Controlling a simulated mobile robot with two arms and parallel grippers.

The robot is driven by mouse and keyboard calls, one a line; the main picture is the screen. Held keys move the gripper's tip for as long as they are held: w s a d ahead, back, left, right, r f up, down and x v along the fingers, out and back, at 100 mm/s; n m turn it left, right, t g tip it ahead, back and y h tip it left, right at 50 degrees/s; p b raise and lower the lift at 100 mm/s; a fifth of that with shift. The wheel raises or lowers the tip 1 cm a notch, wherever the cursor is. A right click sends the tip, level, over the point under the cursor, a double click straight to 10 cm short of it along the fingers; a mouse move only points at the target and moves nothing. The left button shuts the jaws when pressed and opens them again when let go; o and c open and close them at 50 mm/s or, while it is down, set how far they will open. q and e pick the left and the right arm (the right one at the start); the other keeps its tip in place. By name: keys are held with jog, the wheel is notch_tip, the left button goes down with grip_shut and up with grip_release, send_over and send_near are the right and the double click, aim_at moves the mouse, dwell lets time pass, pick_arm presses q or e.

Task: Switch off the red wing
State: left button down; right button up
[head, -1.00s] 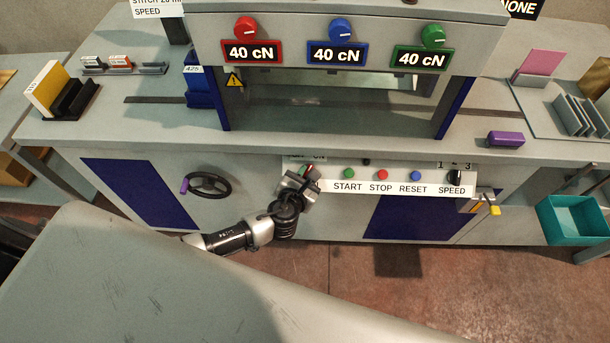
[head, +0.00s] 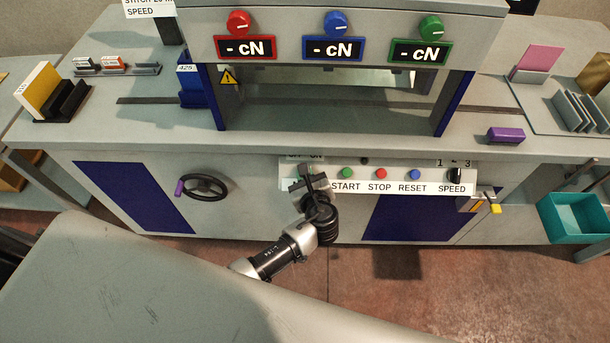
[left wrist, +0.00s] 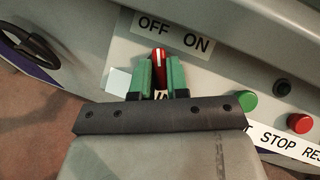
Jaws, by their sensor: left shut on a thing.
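The red wing (left wrist: 158,62) is a red switch handle with a white line. In the left wrist view it stands between the green fingers of my left gripper (left wrist: 161,78), which is shut on it. Its top end points toward the OFF side of the OFF/ON label (left wrist: 174,36). In the head view my left gripper (head: 312,178) is at the left end of the front control strip and hides the wing. The three displays, red (head: 245,47), blue (head: 334,48) and green (head: 420,52), read "- cN". My right gripper is not in view.
The green START (head: 347,173), red STOP (head: 381,174) and blue RESET (head: 414,175) buttons sit right of the gripper. A black handwheel (head: 205,187) is to the left. A grey surface (head: 150,290) fills the lower left foreground.

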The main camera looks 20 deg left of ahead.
pick_arm(q)
jog(key=shift+d+n+g+y, duration=0.1)
jog(key=shift+n+g+y, duration=0.65)
jog(key=shift+n, duration=1.05)
jog(key=shift+g, duration=0.25)
jog(key=c, duration=1.1)
grip_release()
jog(key=v, duration=1)
jog(key=shift+s+d+r, duration=0.15)
jog(key=shift+s+r, duration=0.1)
jog(key=shift+s, duration=0.05)
jog(key=shift+f, duration=0.1)
